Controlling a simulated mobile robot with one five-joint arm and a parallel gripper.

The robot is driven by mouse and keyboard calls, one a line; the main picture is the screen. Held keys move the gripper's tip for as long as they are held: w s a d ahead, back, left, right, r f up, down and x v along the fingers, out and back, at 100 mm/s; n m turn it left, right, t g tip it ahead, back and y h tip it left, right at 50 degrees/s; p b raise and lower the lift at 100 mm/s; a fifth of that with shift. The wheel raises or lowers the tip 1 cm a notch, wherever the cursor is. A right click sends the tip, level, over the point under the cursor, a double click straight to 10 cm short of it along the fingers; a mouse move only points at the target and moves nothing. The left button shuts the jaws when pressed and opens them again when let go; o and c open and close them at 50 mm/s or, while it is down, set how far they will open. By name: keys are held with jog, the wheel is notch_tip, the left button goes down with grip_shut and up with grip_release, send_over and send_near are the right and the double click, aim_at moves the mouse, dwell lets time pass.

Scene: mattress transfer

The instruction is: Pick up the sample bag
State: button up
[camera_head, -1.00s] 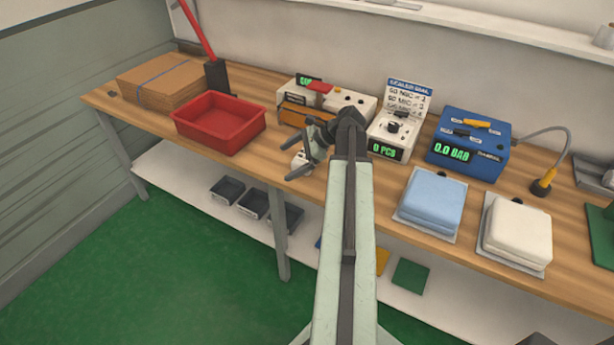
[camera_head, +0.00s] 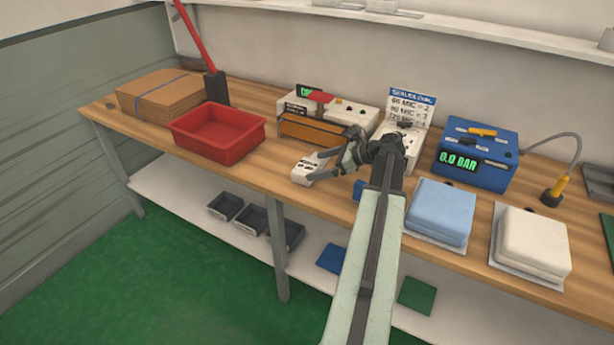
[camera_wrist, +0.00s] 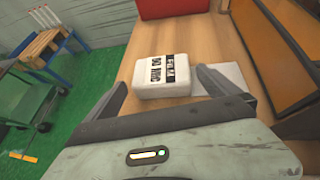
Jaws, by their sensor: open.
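The sample bag (camera_wrist: 163,77) looks like a small white block-shaped packet with black lettering, lying flat on the wooden bench; a white flat piece shows at its right. In the head view the bag (camera_head: 301,170) is near the bench's front edge, in front of the orange-fronted machine. My gripper (camera_wrist: 160,88) is open and empty, one finger on each side of the bag in the wrist view, with gaps beside it. In the head view my gripper (camera_head: 317,167) reaches in from the right. Whether the fingertips are down at bag height I cannot tell.
A red bin (camera_head: 240,151) stands left of the bag. The orange-fronted machine (camera_head: 312,130) stands behind it. A blue device (camera_head: 475,150) and pale blue (camera_head: 440,210) and white (camera_head: 533,240) pads are to the right. The bench's front edge is close to the bag.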

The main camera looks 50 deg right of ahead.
jog(key=x, duration=0.2)
jog(key=shift+w+a+f, duration=0.1)
jog(key=shift+w+f, duration=0.05)
jog(key=shift+f, duration=0.1)
jog(key=shift+r, duration=0.1)
jog(key=c, duration=1.2)
notch_tip(320, 180, up, 10)
jog(key=p, duration=1)
